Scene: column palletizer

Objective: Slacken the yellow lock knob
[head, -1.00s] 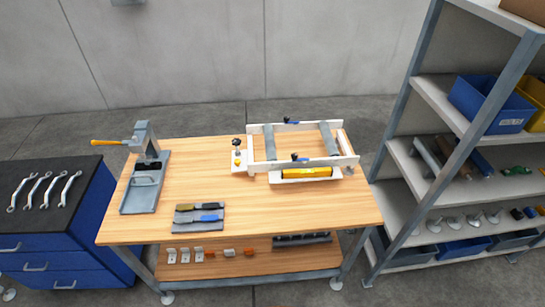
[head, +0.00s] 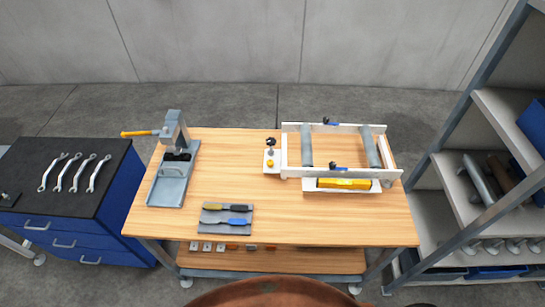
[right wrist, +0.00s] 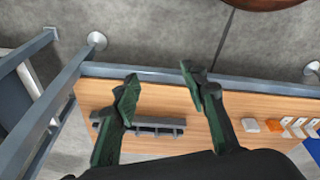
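A small yellow knob (head: 270,163) sits on a white plate (head: 271,169) on the workbench, beside the left end of a white roller frame (head: 345,174). A black knob (head: 271,142) on a post stands just behind it. I cannot tell how tight the yellow knob is. My right gripper (right wrist: 158,75) shows only in the right wrist view. Its two dark green fingers are spread apart with nothing between them, in front of the bench's lower shelf and away from the knob. My left gripper is in neither current view.
A lever press (head: 173,170) and a grey tool mat (head: 225,228) share the bench top (head: 240,195). A blue cabinet (head: 110,225) with wrenches stands left, a shelving rack (head: 455,140) right. A brown rounded shape (head: 270,290) crosses the bottom edge.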

